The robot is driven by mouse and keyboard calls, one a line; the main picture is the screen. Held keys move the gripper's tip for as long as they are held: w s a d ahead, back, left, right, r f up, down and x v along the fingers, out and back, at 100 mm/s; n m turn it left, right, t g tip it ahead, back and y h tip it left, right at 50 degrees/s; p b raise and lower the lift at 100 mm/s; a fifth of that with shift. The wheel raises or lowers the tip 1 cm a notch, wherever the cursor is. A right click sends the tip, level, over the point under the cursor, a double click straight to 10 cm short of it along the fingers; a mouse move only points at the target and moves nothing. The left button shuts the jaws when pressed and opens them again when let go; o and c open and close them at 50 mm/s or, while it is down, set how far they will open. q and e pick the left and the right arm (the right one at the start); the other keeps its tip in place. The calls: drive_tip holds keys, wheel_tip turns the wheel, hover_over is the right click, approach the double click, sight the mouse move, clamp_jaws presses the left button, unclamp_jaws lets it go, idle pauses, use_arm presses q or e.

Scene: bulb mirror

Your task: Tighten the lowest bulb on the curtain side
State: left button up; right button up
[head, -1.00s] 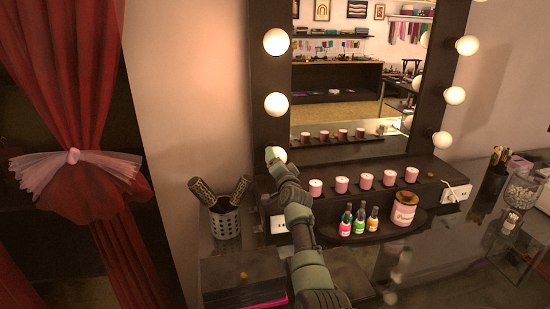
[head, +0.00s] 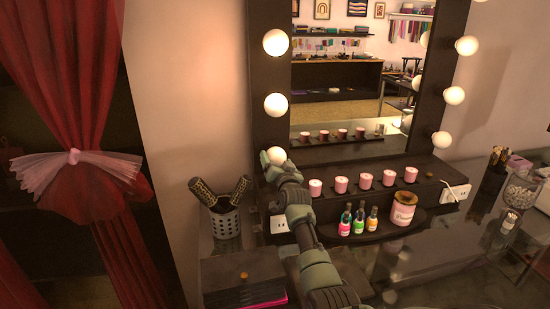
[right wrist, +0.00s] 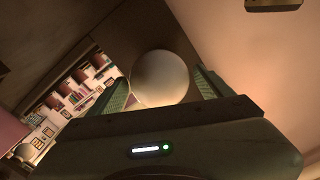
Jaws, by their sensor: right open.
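The lowest bulb on the curtain side (head: 276,155) is a round white globe at the lower left of the mirror frame. In the head view it shows just above my right gripper (head: 268,160), partly hidden by it. In the right wrist view the bulb (right wrist: 160,77) sits between the two green fingers of my open right gripper (right wrist: 160,90). I cannot tell whether the fingers touch it. It looks unlit or dim there. My left gripper is not in view.
The red curtain (head: 85,100) hangs at the left. A cup with hairbrushes (head: 224,221) stands left of my arm. Pink candles (head: 340,184) line the ledge, with small bottles (head: 359,220) and a pink jar (head: 403,210) in front. A socket (head: 279,224) is near my forearm.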

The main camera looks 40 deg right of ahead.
drive_tip(key=c, duration=1.4)
drive_tip(key=m, duration=0.3)
drive_tip(key=shift+w+m, duration=0.1)
drive_tip(key=shift+m, duration=0.2)
drive_tip(key=o, duration=1.4)
drive_tip(key=shift+s+a+r+p, duration=0.1)
drive_tip(key=shift+s+a+p, duration=0.2)
drive_tip(key=shift+s+p, duration=0.35)
drive_tip(key=shift+p+v, duration=1.65)
drive_tip(key=shift+v, duration=0.7)
